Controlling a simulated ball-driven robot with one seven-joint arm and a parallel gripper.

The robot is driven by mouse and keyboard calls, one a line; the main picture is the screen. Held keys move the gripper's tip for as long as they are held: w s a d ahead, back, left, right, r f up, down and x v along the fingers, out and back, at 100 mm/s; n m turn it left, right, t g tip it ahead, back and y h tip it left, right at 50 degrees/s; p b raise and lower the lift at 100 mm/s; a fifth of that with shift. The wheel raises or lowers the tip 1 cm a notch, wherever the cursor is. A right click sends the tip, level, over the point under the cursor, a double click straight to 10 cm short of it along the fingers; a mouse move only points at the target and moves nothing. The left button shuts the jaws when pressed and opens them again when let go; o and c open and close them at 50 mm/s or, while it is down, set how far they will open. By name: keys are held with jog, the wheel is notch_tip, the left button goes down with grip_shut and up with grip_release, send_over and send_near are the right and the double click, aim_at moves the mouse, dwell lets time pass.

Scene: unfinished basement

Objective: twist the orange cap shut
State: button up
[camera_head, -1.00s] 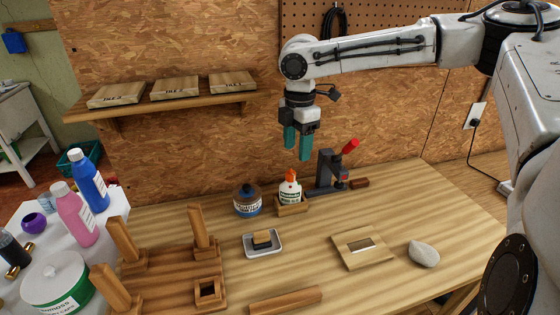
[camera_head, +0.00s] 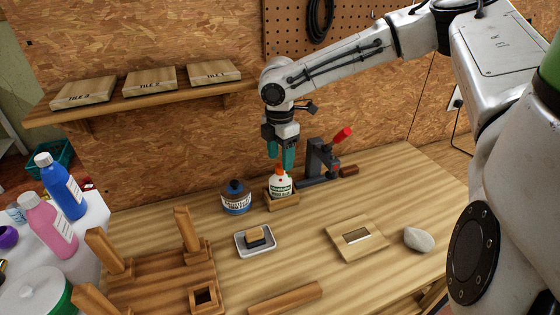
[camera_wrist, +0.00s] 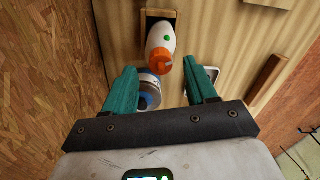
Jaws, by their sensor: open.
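A white glue bottle (camera_head: 281,186) with a green label stands upright in a small wooden holder (camera_head: 284,203) on the workbench. Its orange cap (camera_head: 279,169) is on top, partly hidden by a finger in the head view. The cap also shows in the wrist view (camera_wrist: 158,60), beyond and between the two fingertips. My gripper (camera_head: 280,160) points down just above the bottle, its teal fingers apart and empty. In the wrist view my gripper (camera_wrist: 165,80) is open, with the cap near the fingertips. I cannot tell whether a finger touches the cap.
A blue-labelled jar (camera_head: 236,197) stands just left of the bottle. A dark clamp with a red handle (camera_head: 322,160) stands close on the right.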

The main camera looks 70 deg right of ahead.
aim_at(280, 167)
jog(key=shift+f, duration=1.1)
jog(key=shift+c, duration=0.5)
grip_shut()
jog(key=shift+r+p, duration=0.1)
jog(key=shift+p, duration=0.2)
jog(key=m+p, duration=0.3)
jog(key=shift+r+m, duration=0.1)
jog(key=shift+m, duration=0.2)
jog(key=shift+m+p, duration=1.55)
jog(key=shift+m, duration=0.35)
jog(key=shift+f, duration=0.2)
